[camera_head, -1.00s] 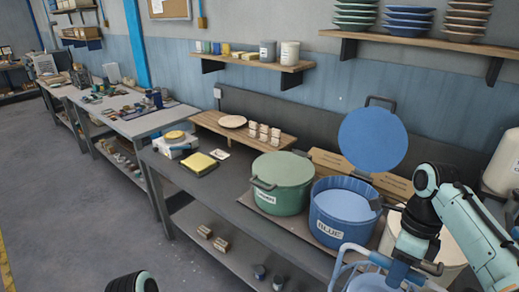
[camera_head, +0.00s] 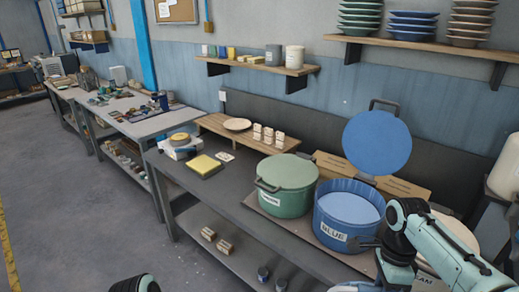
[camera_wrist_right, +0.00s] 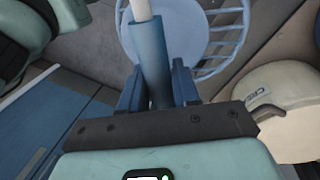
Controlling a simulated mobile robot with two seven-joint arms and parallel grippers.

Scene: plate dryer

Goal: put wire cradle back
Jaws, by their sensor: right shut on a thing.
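In the right wrist view my right gripper (camera_wrist_right: 160,80) is shut on the blue handle of the wire cradle (camera_wrist_right: 236,42). The cradle is a light blue wire basket hanging beyond the fingers, with a pale blue round disc (camera_wrist_right: 185,30), perhaps a plate, within it. In the head view only a sliver of light blue shows at the bottom edge, left of my right arm. The blue tub (camera_head: 345,232) stands open on the bench, full of blue glaze, beside the right arm. My left gripper is out of view.
A green lidded pot (camera_head: 286,190) stands left of the blue tub. A cream pot (camera_wrist_right: 275,95) is right of the cradle. A blue lid (camera_head: 377,144) stands upright behind. The bench (camera_head: 225,195) holds a yellow sponge (camera_head: 204,166) and a wooden rack (camera_head: 215,124).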

